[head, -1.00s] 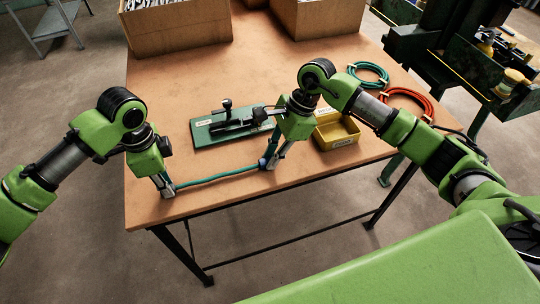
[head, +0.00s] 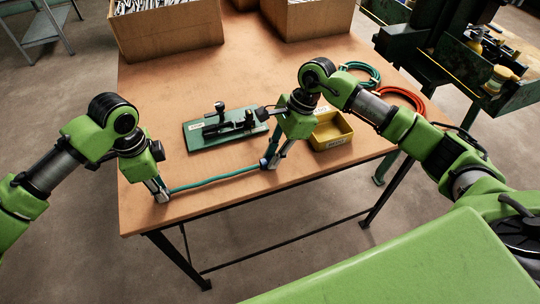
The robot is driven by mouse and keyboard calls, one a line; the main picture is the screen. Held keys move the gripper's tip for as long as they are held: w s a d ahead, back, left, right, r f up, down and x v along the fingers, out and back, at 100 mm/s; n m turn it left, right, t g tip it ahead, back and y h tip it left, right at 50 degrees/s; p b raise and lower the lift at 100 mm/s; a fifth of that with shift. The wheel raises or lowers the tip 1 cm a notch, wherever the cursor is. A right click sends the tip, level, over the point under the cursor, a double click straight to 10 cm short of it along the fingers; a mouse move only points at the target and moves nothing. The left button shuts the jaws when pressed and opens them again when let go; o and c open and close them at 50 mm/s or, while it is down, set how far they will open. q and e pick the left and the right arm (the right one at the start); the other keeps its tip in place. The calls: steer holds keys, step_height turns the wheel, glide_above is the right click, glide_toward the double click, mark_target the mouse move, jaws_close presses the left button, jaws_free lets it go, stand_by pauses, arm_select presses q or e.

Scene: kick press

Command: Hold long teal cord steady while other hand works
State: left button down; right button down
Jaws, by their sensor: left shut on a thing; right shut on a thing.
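A long teal cord (head: 215,180) lies nearly level above the front part of the table, running between my two grippers. My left gripper (head: 161,196) is shut on the cord's left end, near the table's front left. My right gripper (head: 268,163) is shut at the cord's right end, where a small blue piece shows between the fingers. I cannot tell whether that piece is part of the cord. The stretch between the grippers looks almost straight, with a slight bend.
A green fixture (head: 205,136) with a clamp stands behind the cord. A yellow bin (head: 333,140) is right of my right gripper. A teal coil (head: 372,76) and an orange coil (head: 412,99) lie further back. Cardboard boxes (head: 170,40) stand at the rear. The table's front edge is close.

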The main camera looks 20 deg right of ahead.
steer(key=shift+d, duration=0.25)
steer(key=shift+r, duration=0.2)
steer(key=shift+r, duration=2.35)
arm_select(q)
steer(key=c, duration=1.8)
jaws_free()
steer(key=shift+c, duration=0.2)
steer(key=shift+r, duration=0.1)
